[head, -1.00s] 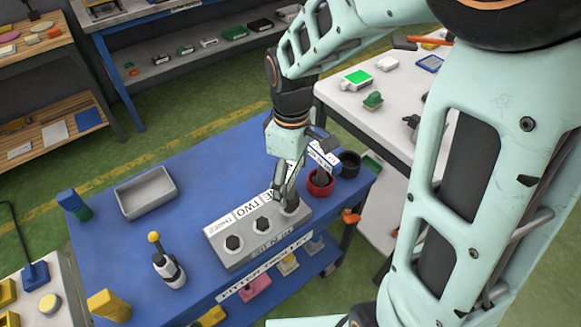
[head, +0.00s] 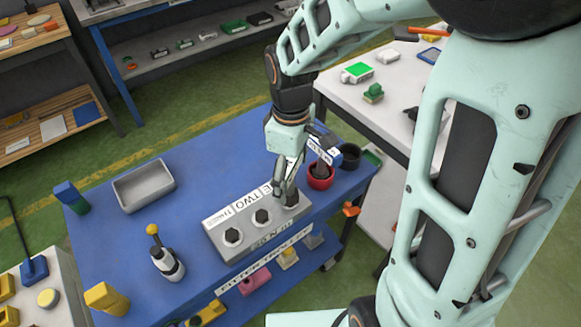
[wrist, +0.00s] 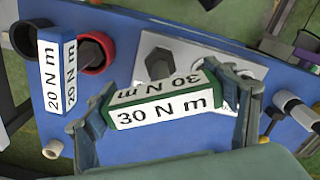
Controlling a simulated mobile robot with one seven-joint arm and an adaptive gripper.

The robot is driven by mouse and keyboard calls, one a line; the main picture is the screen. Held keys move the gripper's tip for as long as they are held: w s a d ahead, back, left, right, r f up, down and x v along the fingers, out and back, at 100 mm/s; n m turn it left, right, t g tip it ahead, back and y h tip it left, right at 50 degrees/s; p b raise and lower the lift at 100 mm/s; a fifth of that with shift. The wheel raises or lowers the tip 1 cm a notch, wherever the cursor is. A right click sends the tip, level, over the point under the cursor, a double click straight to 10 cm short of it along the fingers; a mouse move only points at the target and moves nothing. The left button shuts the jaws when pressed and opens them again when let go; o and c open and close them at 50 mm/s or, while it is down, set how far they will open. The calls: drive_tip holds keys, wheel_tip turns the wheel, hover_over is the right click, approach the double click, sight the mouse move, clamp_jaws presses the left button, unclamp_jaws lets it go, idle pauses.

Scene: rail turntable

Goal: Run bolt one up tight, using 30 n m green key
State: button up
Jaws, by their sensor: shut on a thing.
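My gripper (head: 284,183) is shut on the green key (wrist: 165,108), whose white faces read 30 N m in the wrist view. The key lies crosswise between the fingers. The grey bolt block (head: 238,257) sits on the blue table, with several label plates; TWO is readable. Two dark hex bolts, the left bolt (head: 233,236) and the middle bolt (head: 260,217), stand clear. My gripper is at the block's right end, where a dark grey upright piece (head: 291,198) shows. I cannot tell whether the key's lower end is seated on bolt one.
A blue 20 N m key (wrist: 58,75) stands in a red cup (head: 320,180), close right of my gripper, beside a black cup (head: 350,157). A grey tray (head: 145,186) and a yellow-knobbed tool (head: 166,262) stand left. The blue table (head: 215,165) is clear behind the block.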

idle(0.3)
drive_tip(key=m+b, duration=0.1)
drive_tip(key=m, duration=0.4)
drive_tip(key=shift+a, duration=0.1)
drive_tip(key=m, duration=0.4)
drive_tip(key=shift+b, duration=0.4)
drive_tip(key=shift+m, duration=0.7)
